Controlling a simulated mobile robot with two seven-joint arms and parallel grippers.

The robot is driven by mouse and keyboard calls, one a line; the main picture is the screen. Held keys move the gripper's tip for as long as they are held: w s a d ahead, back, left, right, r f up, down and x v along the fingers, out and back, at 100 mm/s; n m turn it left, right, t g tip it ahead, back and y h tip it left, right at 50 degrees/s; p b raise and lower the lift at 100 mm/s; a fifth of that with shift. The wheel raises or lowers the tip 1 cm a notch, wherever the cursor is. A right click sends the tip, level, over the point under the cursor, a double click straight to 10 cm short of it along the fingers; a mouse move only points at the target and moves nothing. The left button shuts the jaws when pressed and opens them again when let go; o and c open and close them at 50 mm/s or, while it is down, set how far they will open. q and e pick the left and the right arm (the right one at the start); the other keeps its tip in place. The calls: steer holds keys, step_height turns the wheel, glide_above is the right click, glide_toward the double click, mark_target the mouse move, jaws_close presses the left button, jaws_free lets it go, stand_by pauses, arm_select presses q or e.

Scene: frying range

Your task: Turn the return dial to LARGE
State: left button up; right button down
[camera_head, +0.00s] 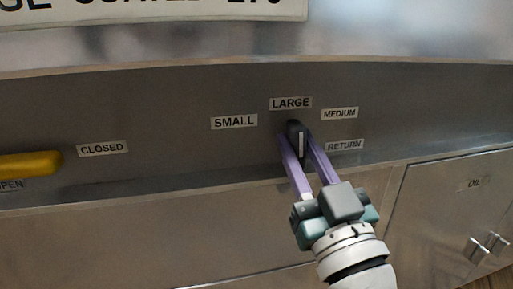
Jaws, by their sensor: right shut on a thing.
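The return dial (295,128) is a dark knob on the steel front panel, with a white line on it that runs nearly upright. Its top end lies just below the LARGE label (291,103). The SMALL label (234,122) is to its left, the MEDIUM label (339,113) to its right and the RETURN label (344,146) at lower right. My right gripper (299,140) comes from below, its two purple fingers shut on the dial, one on each side. The fingers hide part of the knob's sides. My left gripper is not in view.
A yellow handle (30,164) sticks out at the left, between the CLOSED label (102,148) and a partly hidden OPEN label. A cabinet door marked OIL (474,184) with metal handles is at lower right.

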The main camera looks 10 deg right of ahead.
steer(key=shift+m+h, duration=0.4)
steer(key=shift+m, duration=0.2)
steer(key=c, duration=0.7)
jaws_free()
steer(key=shift+s, duration=0.1)
steer(key=shift+s+f, duration=0.2)
steer(key=shift+s, duration=0.15)
steer(key=p+v, duration=0.1)
steer(key=v, duration=0.8)
steer(key=shift+p, duration=0.3)
